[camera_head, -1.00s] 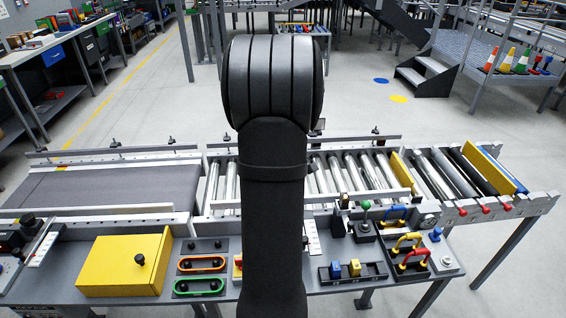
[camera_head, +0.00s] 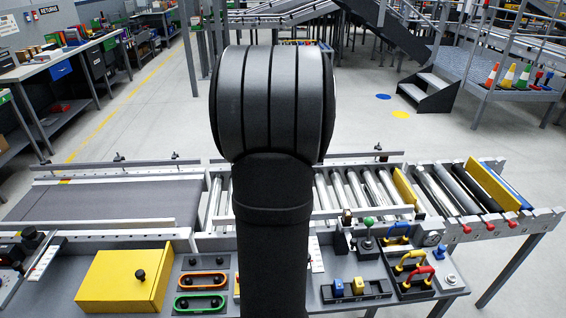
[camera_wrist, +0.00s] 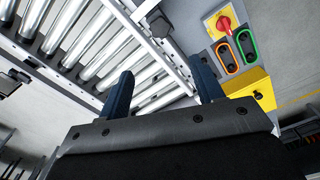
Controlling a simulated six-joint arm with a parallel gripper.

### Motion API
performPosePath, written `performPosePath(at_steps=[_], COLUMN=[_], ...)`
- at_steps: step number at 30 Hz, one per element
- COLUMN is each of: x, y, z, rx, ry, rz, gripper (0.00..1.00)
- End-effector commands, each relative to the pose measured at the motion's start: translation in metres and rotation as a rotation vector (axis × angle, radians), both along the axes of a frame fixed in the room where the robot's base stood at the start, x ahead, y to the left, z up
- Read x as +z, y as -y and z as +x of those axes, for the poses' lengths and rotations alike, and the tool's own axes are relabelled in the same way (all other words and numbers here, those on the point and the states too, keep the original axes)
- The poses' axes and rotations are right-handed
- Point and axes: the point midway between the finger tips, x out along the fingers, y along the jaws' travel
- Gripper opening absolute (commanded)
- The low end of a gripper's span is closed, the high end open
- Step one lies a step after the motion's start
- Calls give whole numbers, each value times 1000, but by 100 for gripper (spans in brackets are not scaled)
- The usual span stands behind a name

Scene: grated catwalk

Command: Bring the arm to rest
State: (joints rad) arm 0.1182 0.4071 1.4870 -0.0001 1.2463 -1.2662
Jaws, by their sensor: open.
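My gripper (camera_wrist: 164,92) shows in the wrist view with its two dark blue fingers apart and nothing between them. It is above the conveyor and control panel; its height over them is hard to tell. In the head view my arm stands upright in the middle of the picture, and the gripper is hidden there. The roller conveyor (camera_head: 360,188) runs behind the arm, and the control bench (camera_head: 330,303) is in front of it.
A yellow box (camera_head: 125,280) with a black knob is left of the arm. Levers and coloured handles (camera_head: 410,262) stand at right. A grey belt (camera_head: 100,205) lies at left. Open floor is beyond.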

Motion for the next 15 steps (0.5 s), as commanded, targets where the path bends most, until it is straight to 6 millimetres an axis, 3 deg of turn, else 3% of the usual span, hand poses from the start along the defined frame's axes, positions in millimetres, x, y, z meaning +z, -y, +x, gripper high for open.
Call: performPosePath(at_steps=[5,15], x=[-15,-79], y=[0,0], z=[0,-1], rx=[0,0], ry=[-3,-5], rz=[0,0], gripper=[61,61])
